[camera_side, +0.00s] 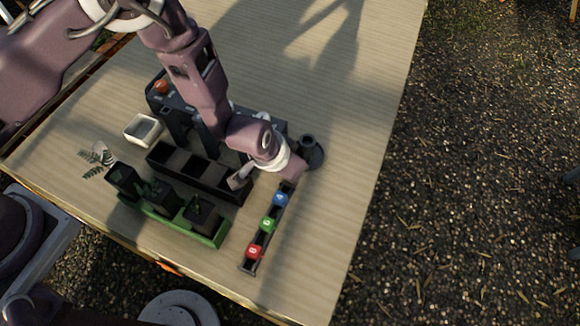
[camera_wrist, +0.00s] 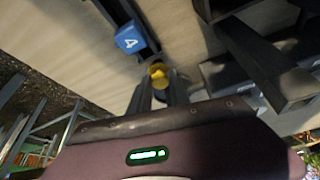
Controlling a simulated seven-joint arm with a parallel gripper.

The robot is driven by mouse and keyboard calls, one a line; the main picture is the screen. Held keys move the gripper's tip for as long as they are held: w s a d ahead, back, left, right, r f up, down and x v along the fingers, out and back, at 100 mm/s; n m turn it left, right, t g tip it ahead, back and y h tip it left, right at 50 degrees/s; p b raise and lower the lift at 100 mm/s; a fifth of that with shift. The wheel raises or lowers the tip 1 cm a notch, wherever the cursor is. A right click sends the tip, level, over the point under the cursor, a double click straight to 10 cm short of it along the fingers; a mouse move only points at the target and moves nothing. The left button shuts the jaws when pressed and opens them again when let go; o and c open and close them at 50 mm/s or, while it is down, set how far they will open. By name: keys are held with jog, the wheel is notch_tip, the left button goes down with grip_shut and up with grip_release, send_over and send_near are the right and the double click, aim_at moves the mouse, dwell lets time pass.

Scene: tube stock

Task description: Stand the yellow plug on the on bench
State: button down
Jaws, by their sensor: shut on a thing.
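The yellow plug (camera_wrist: 157,72) shows in the wrist view between the fingertips of my gripper (camera_wrist: 156,88), which is shut on it. Only the plug's upper part shows; the fingers hide the rest. In the side view my gripper (camera_side: 289,184) is low over the bench (camera_side: 350,150), by the far end of a dark rail. The plug is hidden there, and I cannot tell whether it touches the bench.
The dark rail holds a blue block (camera_side: 280,199), a green block (camera_side: 267,224) and a red block (camera_side: 254,251). A dark compartment tray (camera_side: 225,197), green planter (camera_side: 172,226), white box (camera_side: 142,130) and round dark stand (camera_side: 316,158) are nearby. The bench's right side is clear.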

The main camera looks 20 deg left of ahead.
jog(key=shift+f, duration=0.25)
jog(key=c, duration=1.1)
grip_release()
jog(key=shift+c, duration=0.2)
jog(key=v, duration=0.7)
